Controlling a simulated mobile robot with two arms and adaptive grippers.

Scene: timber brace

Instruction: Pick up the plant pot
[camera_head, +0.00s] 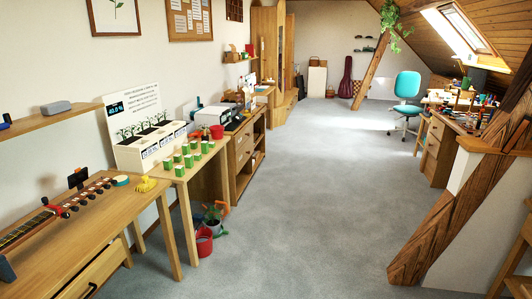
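A red pot-like container (204,241) stands on the grey carpet beside the legs of the narrow table. Just behind it is a leafy green plant (211,213), with something orange beside it; I cannot tell what pot the plant sits in. Another small red pot-like thing (216,131) is on the surface further back along the left wall. A hanging plant (390,18) trails from the sloping beam at the top. Neither of my grippers shows in the head view.
A narrow table (179,178) carries several green-and-white cups (187,160) and a white planter box (147,145). A workbench (75,240) with a guitar neck fills the near left. A timber brace (440,232) slants up at right. The carpet (300,200) between is clear.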

